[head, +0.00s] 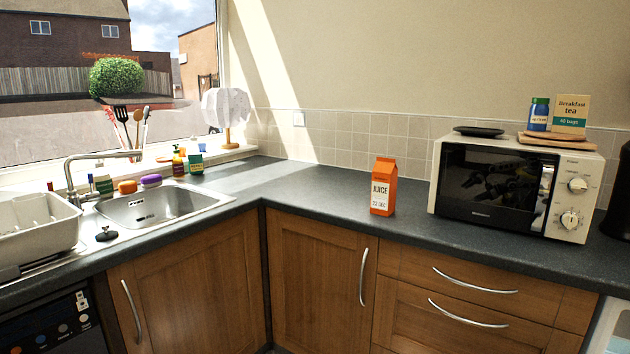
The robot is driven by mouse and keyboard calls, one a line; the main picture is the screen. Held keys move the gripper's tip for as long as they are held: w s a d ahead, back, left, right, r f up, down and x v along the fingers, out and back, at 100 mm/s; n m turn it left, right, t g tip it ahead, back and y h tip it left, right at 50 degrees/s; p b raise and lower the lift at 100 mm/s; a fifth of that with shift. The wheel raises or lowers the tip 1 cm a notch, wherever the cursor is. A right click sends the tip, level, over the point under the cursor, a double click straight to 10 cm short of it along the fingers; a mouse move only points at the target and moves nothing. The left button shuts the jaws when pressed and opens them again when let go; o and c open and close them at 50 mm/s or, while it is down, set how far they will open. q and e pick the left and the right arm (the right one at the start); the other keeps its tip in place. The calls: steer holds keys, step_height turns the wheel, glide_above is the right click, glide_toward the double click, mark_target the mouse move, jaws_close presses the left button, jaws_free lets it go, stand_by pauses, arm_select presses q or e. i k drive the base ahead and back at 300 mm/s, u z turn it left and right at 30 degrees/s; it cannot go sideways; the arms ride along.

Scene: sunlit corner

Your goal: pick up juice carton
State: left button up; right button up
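An orange juice carton (383,187) with a white "JUICE" label stands upright on the dark countertop (325,188), near its front edge and to the left of the microwave. Nothing stands in front of it or touches it. Neither of my grippers shows in the head view.
A white microwave (515,189) stands right of the carton, with a board (555,143), a tea box and a blue jar on top. A sink (165,205) and a dish rack (38,228) are at left. The counter left of the carton is clear. Wooden cabinets (320,280) are below.

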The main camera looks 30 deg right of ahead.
mark_target(385, 172)
steer(key=z, duration=0.35)
steer(key=i, duration=1.35)
steer(key=z, duration=0.75)
